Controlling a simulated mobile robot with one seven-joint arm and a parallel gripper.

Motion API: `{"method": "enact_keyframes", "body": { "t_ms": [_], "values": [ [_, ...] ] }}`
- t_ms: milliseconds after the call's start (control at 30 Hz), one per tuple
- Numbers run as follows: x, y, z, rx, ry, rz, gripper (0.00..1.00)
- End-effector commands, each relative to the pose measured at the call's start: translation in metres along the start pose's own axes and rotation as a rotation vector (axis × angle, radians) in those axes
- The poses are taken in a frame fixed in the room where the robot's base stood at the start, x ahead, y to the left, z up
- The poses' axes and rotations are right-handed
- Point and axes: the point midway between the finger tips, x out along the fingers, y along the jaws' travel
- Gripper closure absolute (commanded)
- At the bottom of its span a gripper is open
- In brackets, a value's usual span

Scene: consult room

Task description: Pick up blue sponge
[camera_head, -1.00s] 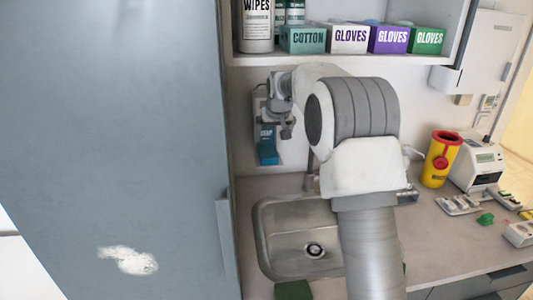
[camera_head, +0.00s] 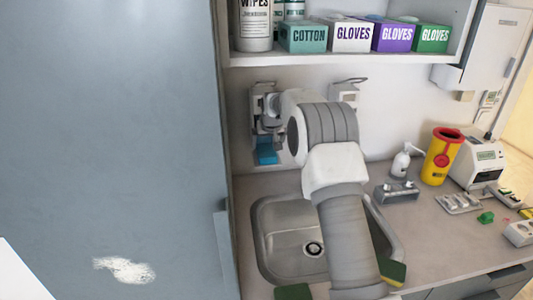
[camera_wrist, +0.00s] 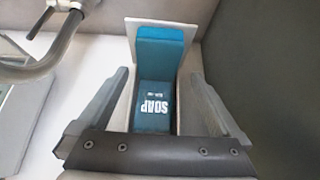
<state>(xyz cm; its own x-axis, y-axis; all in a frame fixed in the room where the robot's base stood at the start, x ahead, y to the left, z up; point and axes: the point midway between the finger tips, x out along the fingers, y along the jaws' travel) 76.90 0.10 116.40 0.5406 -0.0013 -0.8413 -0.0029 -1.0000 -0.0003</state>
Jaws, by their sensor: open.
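My gripper (camera_wrist: 159,76) is open. In the wrist view its fingers stand either side of a blue-teal block marked SOAP (camera_wrist: 155,85), which sits in a white wall holder (camera_wrist: 188,28). Gaps show between the fingers and the block. In the head view this blue thing (camera_head: 266,150) is low on the wall, left of my arm and above the sink's back left. I cannot make out a separate blue sponge. A green and yellow sponge (camera_head: 394,271) lies right of the sink, partly behind my arm, and a green pad (camera_head: 293,292) is at the front edge.
The sink (camera_head: 285,246) lies below my arm. A metal rack (camera_head: 397,193), white pump bottle (camera_head: 401,162), yellow bin (camera_head: 440,158) and white device (camera_head: 478,163) stand to the right. A shelf (camera_head: 345,59) with boxes is above; a tall grey cabinet (camera_head: 110,130) blocks the left.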

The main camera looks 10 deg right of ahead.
Motion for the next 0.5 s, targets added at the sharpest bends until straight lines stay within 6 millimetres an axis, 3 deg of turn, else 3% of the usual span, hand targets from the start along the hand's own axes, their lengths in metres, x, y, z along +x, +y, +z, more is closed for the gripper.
{"method": "enact_keyframes", "body": {
  "t_ms": [500],
  "values": [
    [0.048, 0.003, -0.003, 0.0, 0.0, 0.0, 0.0]
  ]
}}
